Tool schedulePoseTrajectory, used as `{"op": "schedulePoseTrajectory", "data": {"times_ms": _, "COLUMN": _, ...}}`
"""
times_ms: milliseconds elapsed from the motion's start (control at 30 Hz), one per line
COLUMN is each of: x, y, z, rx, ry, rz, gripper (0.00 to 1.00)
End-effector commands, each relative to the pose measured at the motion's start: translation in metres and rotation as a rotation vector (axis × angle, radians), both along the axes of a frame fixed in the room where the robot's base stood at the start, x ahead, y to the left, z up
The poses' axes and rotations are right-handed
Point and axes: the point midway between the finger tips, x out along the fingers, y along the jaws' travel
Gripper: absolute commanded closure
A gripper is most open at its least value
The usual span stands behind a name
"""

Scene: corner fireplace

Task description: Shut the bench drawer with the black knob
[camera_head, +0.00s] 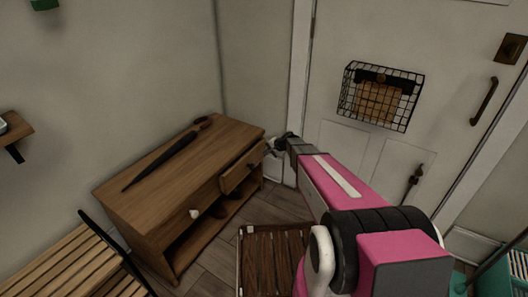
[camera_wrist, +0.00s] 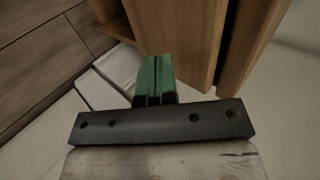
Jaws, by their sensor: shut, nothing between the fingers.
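The wooden bench (camera_head: 140,185) stands against the wall in the head view. Its right drawer (camera_head: 238,177) sticks out from the front; a small dark spot on its face may be the black knob, but it is too small to be sure. The left drawer has a pale knob (camera_head: 194,213) and sits flush. My gripper (camera_head: 271,148) is at the right end of the open drawer; I cannot tell whether it touches. In the wrist view its green fingers (camera_wrist: 155,76) are together and empty, close beside a wooden panel (camera_wrist: 185,40).
A dark umbrella (camera_head: 165,155) lies on the bench top. A slatted seat (camera_head: 65,268) is at lower left and a slatted wooden piece (camera_head: 262,265) lies on the floor. A door with a wire basket (camera_head: 380,95) is behind my arm.

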Motion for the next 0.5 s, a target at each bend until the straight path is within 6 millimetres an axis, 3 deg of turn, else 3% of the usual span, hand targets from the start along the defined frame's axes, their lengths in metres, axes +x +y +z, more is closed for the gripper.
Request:
{"op": "schedulePoseTrajectory", "data": {"times_ms": 200, "x": -0.023, "y": -0.027, "z": 0.034, "rx": 0.000, "ry": -0.001, "rz": -0.001, "gripper": 1.00}}
{"op": "schedulePoseTrajectory", "data": {"times_ms": 500, "x": -0.037, "y": -0.048, "z": 0.058, "rx": 0.000, "ry": 0.000, "rz": 0.001, "gripper": 1.00}}
